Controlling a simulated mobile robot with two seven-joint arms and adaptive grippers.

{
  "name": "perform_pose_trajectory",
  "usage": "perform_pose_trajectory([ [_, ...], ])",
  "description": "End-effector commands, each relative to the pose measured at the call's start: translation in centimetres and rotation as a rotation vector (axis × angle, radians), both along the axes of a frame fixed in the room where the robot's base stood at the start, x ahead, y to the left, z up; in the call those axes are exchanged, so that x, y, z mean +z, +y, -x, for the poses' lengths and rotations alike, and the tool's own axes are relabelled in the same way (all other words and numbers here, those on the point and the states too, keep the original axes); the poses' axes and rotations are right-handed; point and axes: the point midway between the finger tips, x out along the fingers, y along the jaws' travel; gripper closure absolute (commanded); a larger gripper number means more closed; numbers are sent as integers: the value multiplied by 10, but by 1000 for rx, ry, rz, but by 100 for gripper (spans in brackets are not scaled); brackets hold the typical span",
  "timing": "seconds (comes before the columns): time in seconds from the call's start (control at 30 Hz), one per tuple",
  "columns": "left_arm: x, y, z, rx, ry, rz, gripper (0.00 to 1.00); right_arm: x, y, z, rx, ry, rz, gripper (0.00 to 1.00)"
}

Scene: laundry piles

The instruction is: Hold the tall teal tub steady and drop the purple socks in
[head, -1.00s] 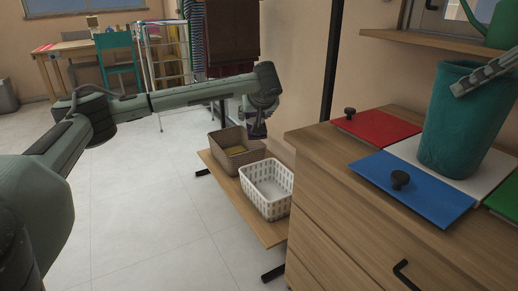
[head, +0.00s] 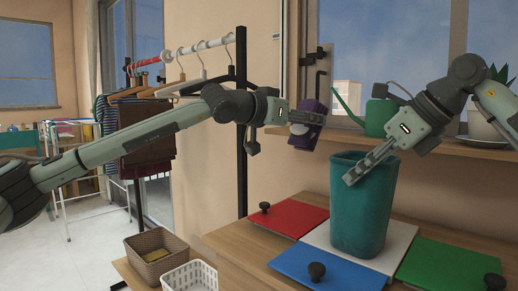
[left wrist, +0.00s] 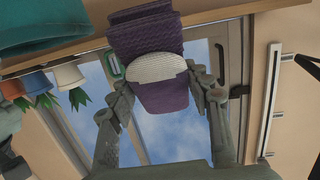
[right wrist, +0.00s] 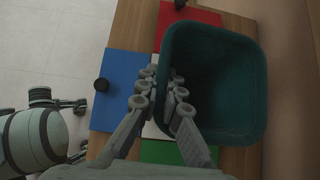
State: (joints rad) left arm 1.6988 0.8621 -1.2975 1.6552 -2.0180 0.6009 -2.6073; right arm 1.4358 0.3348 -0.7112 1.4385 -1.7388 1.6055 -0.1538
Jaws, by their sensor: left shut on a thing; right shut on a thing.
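The tall teal tub (head: 360,218) stands upright on a white panel (head: 395,247) on the wooden dresser. My right gripper (head: 358,175) is shut on the tub's near left rim; in the right wrist view the fingers (right wrist: 165,92) straddle the rim of the tub (right wrist: 258,75). The visible inside of the tub is dark and looks empty. My left gripper (head: 308,117) is shut on the bundled purple socks (head: 304,139), held up to the left of and above the tub. The socks, with a pale patch, also show in the left wrist view (left wrist: 160,97); the tub (left wrist: 42,28) is at its upper left.
Red (head: 289,217), blue (head: 315,262) and green (head: 450,268) panels lie around the tub, with black knobs. A window shelf (head: 470,150) behind holds a green watering can (head: 378,115) and a pot. A brown basket (head: 150,262) and white basket (head: 192,280) sit low at left.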

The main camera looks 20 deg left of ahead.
Motion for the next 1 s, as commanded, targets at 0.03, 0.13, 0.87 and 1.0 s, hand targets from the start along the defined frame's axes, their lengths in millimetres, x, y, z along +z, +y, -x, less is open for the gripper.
perform_pose_trajectory([
  [0.03,12,-23,6,-50,-24,12,79,-2,0,0,0,4,2,100],
  [0.13,27,-60,17,-127,-66,44,79,-2,0,0,0,4,2,100],
  [0.87,15,-120,37,-186,-161,114,79,-1,0,0,-1,3,2,100],
  [1.0,4,-121,37,-186,-161,114,79,-1,0,0,-1,3,2,100],
])
